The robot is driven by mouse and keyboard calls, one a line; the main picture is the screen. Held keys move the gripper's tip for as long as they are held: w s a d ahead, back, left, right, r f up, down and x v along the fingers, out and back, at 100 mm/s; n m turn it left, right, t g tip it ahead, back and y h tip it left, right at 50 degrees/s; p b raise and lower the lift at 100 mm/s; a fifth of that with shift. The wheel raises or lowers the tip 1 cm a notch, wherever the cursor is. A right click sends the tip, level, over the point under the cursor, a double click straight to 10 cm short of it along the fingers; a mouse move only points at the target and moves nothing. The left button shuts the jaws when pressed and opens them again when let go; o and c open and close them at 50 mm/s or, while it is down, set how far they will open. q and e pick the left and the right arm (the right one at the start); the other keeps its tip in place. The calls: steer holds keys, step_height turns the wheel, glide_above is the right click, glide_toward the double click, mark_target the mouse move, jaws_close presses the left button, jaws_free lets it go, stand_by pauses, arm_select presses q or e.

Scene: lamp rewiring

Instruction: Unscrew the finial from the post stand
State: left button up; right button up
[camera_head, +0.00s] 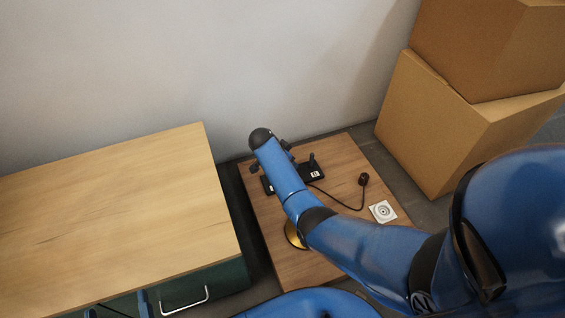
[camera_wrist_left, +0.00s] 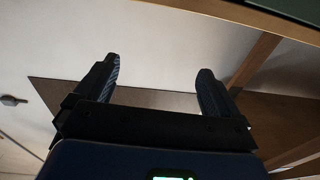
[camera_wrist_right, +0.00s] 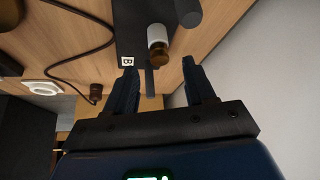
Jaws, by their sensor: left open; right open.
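The black post stand (camera_head: 269,186) lies on the low wooden table, partly hidden by my right arm in the head view. In the right wrist view the stand (camera_wrist_right: 130,28) carries a "B" label, a white cylinder with a brown rounded cap, which looks like the finial (camera_wrist_right: 160,56), and dark posts. My right gripper (camera_wrist_right: 158,80) is open and empty, its fingers pointing toward the stand, with the cap beyond and between the fingertips. My left gripper (camera_head: 118,306) shows at the lower left edge of the head view; in the left wrist view (camera_wrist_left: 160,75) it is open and empty.
The low table (camera_head: 345,160) also holds a cable with a dark plug (camera_head: 363,179), a white square plate (camera_head: 383,211) and a round brass piece (camera_head: 293,236) partly behind my arm. A wood-topped cabinet (camera_head: 110,205) stands left, clear on top. Cardboard boxes (camera_head: 440,125) stand right.

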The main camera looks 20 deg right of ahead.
arm_select(q)
steer(key=shift+w+t+b, duration=0.2)
steer(key=shift+t+b, duration=0.2)
steer(key=shift+b, duration=0.4)
arm_select(e)
steer(key=shift+x, duration=1.55)
jaws_close()
steer(key=shift+s+d+r+n+t+p, duration=0.15)
steer(key=shift+r+n+t+p, duration=0.15)
steer(key=shift+n+p, duration=0.55)
steer(key=shift+r+n+p, duration=0.1)
steer(key=shift+n+p, duration=0.25)
steer(key=shift+p, duration=0.55)
steer(key=n+t+y+p, duration=0.1)
steer(key=n, duration=0.1)
steer(key=n+t+y+p, duration=0.1)
steer(key=n+p, duration=0.1)
steer(key=shift+s+d+f+p, duration=0.1)
steer(key=shift+f+p, duration=0.1)
steer(key=shift+p, duration=0.1)
arm_select(q)
steer(key=shift+s+r+g, duration=0.55)
steer(key=shift+s+g, duration=0.15)
steer(key=shift+g, duration=0.2)
arm_select(e)
steer(key=shift+f+n+t+y, duration=0.2)
steer(key=shift+n+t+y, duration=0.1)
steer(key=shift+n, duration=0.5)
